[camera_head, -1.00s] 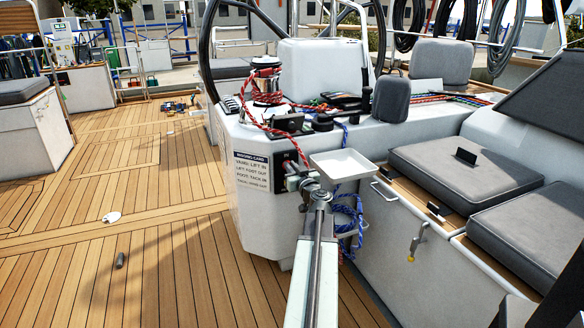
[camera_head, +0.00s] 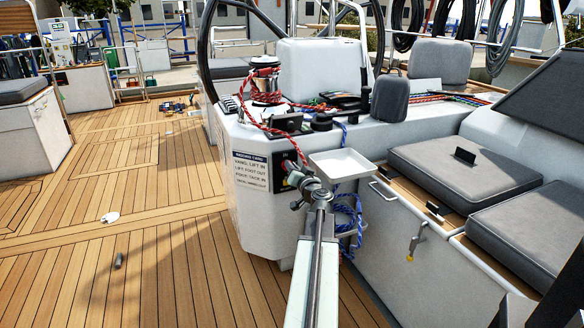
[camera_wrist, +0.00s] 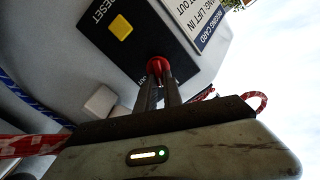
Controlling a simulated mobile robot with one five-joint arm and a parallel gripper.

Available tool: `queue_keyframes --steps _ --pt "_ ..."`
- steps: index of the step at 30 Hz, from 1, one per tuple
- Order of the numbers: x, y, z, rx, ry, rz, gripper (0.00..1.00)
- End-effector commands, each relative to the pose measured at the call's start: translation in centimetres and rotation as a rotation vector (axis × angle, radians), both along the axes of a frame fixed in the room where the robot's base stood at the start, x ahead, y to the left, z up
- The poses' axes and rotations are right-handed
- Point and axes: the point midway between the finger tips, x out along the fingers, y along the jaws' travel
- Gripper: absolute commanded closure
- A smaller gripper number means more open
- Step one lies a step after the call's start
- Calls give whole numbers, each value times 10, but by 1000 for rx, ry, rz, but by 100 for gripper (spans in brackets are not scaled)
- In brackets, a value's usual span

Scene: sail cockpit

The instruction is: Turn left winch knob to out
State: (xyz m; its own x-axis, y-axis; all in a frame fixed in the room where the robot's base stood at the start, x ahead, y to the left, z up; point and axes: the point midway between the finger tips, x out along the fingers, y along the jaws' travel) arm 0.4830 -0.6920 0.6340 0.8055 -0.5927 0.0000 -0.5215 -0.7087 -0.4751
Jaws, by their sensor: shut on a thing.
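The red winch knob (camera_wrist: 157,64) sits on a black panel (camera_wrist: 127,35) that also carries a yellow square button and the word RESET. In the wrist view my gripper (camera_wrist: 159,70) is shut on the knob, its two dark fingers close together against it. The fingers hide part of the knob and some of the lettering beside it, so its pointer setting cannot be read.
A white sign (camera_head: 251,171) is beside the panel. A small white tray (camera_head: 343,164) juts out just right of my wrist. Red rope (camera_head: 284,137) hangs above and blue rope (camera_head: 348,215) below the tray. Grey-cushioned seats (camera_head: 455,172) stand right; the wooden deck at left is largely clear.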

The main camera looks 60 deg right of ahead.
Motion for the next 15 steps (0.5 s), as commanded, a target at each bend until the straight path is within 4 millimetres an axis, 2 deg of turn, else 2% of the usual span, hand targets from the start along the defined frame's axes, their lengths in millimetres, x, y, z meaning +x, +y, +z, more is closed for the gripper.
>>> queue_keyframes --steps 15 --pt "-7 -6 -6 390 -288 -9 100"
